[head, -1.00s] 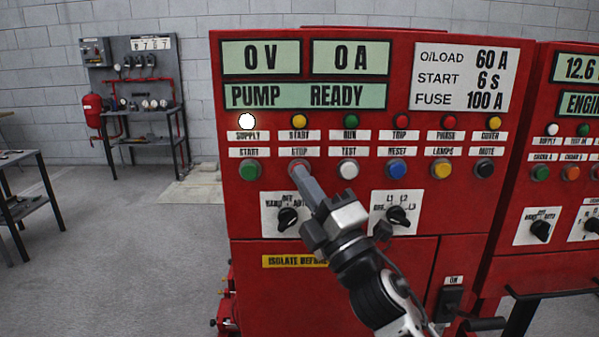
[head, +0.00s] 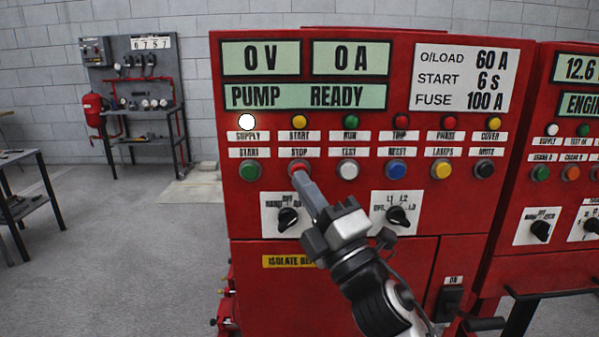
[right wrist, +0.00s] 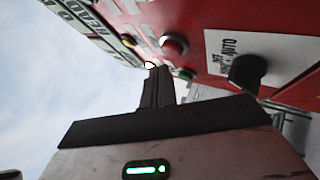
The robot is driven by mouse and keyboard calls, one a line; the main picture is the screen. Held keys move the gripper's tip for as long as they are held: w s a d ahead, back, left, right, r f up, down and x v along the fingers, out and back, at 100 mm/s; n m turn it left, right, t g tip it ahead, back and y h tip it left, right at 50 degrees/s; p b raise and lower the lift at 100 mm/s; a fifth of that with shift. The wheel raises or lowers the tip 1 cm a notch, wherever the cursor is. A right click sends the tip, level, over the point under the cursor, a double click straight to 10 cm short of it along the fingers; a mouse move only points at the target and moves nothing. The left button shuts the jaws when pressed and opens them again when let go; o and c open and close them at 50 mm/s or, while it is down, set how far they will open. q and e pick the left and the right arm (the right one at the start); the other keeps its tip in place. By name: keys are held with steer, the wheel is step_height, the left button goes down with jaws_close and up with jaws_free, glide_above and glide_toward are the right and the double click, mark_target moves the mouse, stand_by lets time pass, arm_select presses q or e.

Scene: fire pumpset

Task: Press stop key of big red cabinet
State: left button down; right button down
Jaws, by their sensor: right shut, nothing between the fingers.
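The big red cabinet (head: 400,270) fills the middle of the head view. Its displays read 0 V, 0 A and PUMP READY. The red STOP key (head: 299,165) sits under its STOP label, between the green START key (head: 250,170) and the white TEST key (head: 348,169). My right gripper (head: 299,177) is shut and empty, its tips at the lower edge of the STOP key in the head view. In the right wrist view a red key (right wrist: 173,44) shows beside the fingertips (right wrist: 158,72), with a gap in the picture. My left gripper is out of view.
Two black selector knobs (head: 288,219) stick out below the key row. The white SUPPLY lamp (head: 247,121) is lit. A second red cabinet (head: 560,100) stands at the right. A grey test stand (head: 140,90) is at the back left, with open floor before it.

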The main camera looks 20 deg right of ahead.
steer(key=shift+s+a, duration=0.2)
steer(key=shift+s, duration=0.55)
steer(key=shift+s+a, duration=0.25)
steer(key=shift+s, duration=0.55)
steer(key=shift+s+a, duration=0.2)
steer(key=shift+s, duration=0.55)
step_height(320, 180, down, 22)
steer(key=s+d+m+g+h, duration=0.2)
steer(key=m+g+h, duration=0.35)
steer(key=m, duration=0.65)
steer(key=s+f+m+g, duration=0.3)
steer(key=s+f, duration=0.3)
steer(key=f, duration=0.3)
steer(key=s+a+f+m+g, duration=0.1)
steer(key=s+f+m+g, duration=0.3)
steer(key=s+f, duration=0.3)
step_height(320, 180, down, 2)
steer(key=shift+s+a+f+m+y, duration=0.1)
steer(key=shift+s+a+m+y, duration=0.15)
steer(key=shift+m+y, duration=0.35)
